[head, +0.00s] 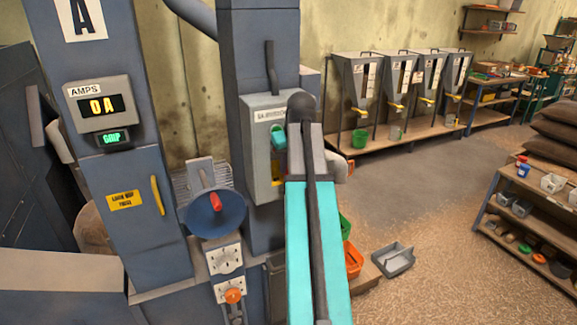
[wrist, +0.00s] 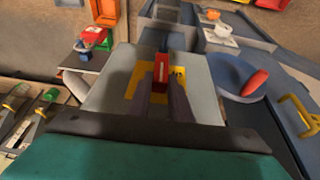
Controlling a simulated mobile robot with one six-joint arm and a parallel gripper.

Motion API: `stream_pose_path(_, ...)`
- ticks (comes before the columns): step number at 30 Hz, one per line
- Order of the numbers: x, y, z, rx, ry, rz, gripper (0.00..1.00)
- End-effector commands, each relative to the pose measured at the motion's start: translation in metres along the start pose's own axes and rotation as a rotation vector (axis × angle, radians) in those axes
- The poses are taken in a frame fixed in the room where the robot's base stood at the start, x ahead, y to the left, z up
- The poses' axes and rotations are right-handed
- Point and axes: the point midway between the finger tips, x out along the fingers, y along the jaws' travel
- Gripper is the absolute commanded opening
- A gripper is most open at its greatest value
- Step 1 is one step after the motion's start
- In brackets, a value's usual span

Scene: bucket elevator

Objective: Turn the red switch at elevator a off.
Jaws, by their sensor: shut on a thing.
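The red switch (wrist: 161,68) shows in the wrist view on a yellow plate (wrist: 134,82) on the face of a grey box. My gripper (wrist: 161,84) has its two dark fingers on either side of the red switch handle and is shut on it. The handle lies along the fingers' line; any on or off marking is not readable. In the head view the grey switch box (head: 258,118) is on the column of elevator A, and a bit of the yellow plate shows. My arm hides the switch and my fingertips there.
An amps display (head: 95,105) reads 0A, with a green lamp (head: 112,138) below it. A blue wheel with a red handle (head: 216,202) is left of the box. A green bin and an orange bin (head: 353,260) stand low at right. Open floor lies beyond.

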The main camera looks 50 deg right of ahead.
Motion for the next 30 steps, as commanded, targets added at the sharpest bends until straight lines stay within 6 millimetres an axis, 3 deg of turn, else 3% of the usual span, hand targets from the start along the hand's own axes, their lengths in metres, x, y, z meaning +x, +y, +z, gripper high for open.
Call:
stream_pose_path(11,0.003,-0.011,0.002,-0.069,-0.001,0.154,0.00)
stream_pose_path(30,0.012,-0.027,0.005,-0.246,0.001,0.585,0.00)
